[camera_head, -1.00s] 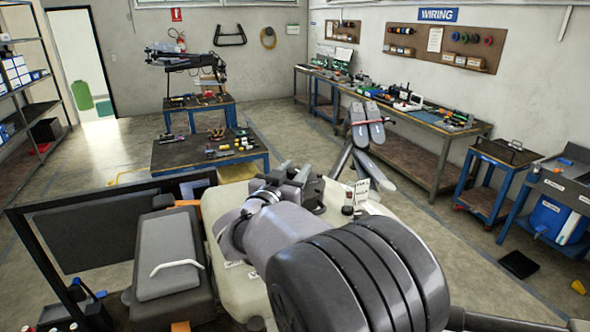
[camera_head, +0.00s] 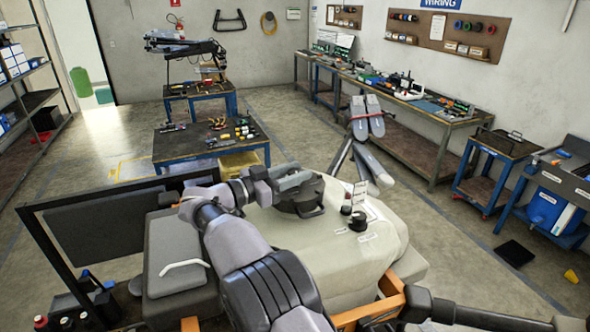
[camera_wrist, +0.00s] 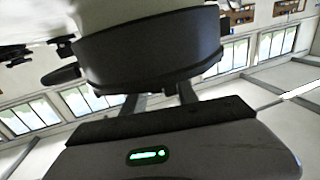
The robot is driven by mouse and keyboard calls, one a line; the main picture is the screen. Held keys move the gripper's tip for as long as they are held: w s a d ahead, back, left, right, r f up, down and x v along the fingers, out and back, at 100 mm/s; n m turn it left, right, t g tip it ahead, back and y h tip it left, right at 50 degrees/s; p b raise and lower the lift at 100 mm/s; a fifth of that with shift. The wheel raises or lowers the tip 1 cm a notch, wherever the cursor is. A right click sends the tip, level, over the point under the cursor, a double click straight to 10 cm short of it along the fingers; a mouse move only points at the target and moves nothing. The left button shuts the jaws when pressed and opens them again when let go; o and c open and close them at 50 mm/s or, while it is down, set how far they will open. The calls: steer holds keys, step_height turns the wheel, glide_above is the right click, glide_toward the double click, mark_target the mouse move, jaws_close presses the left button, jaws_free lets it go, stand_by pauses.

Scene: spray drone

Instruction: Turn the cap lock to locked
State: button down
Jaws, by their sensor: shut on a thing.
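The cap lock (camera_head: 303,207) is a dark, rounded piece with a projecting handle on top of the pale tank (camera_head: 325,245) in the head view. In the wrist view the cap lock (camera_wrist: 150,55) is a wide dark curved collar across the upper middle, with a tab at its left. My gripper (camera_head: 280,183) reaches it from the left and is shut on it. In the wrist view both fingers of my gripper (camera_wrist: 160,97) run up to the collar; the exact contact is hidden. I cannot read the lock's position.
A small black ring (camera_head: 357,221) and small white labels (camera_head: 367,238) are on the tank to the right of the cap. Folded grey arms (camera_head: 368,125) stand behind the tank. A blue-legged worktable (camera_head: 180,150) stands further back.

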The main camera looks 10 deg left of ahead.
stand_by(0.4)
steer(key=c, duration=0.9)
jaws_free()
steer(key=shift+d, duration=0.1)
steer(key=shift+c, duration=0.2)
steer(key=b+v, duration=0.1)
steer(key=v, duration=1.6)
steer(key=shift+a+b, duration=0.3)
